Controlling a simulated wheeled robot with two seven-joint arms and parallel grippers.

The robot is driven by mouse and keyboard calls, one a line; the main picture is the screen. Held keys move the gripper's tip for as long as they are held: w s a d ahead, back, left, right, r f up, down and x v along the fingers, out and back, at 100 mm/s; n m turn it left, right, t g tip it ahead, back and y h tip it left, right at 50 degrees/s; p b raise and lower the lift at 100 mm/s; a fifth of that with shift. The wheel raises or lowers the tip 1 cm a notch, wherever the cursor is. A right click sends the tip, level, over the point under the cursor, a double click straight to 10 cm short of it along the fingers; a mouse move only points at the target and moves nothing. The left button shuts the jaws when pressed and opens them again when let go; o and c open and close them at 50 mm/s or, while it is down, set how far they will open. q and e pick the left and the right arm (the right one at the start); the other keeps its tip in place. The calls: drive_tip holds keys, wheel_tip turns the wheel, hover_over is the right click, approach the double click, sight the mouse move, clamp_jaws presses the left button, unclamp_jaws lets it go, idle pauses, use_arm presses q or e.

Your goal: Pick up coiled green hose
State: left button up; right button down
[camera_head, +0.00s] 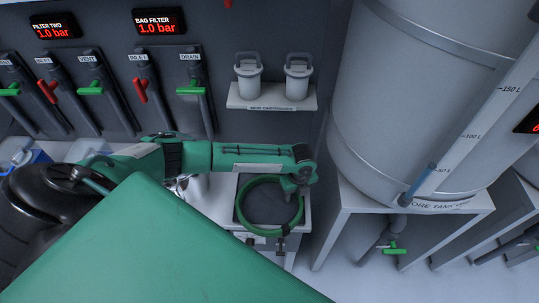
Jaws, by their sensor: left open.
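My left arm, green, comes in from the left and reaches over the far right side of the ring. My left gripper (294,187) points down at the hose's upper right edge and is open. Its fingertips are small here, and I cannot tell whether they touch the hose. A dark fitting (281,244) shows at the ring's near edge. My right gripper is not in view.
A large grey tank (400,110) on a white stand (345,215) is close on the right. A wall shelf (272,104) with two white cartridges is behind the hose. Valve panels with red and green handles (140,90) line the wall at left.

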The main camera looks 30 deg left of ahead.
use_arm(q)
drive_tip(key=shift+c, duration=0.2)
clamp_jaws()
drive_tip(key=shift+r, duration=0.1)
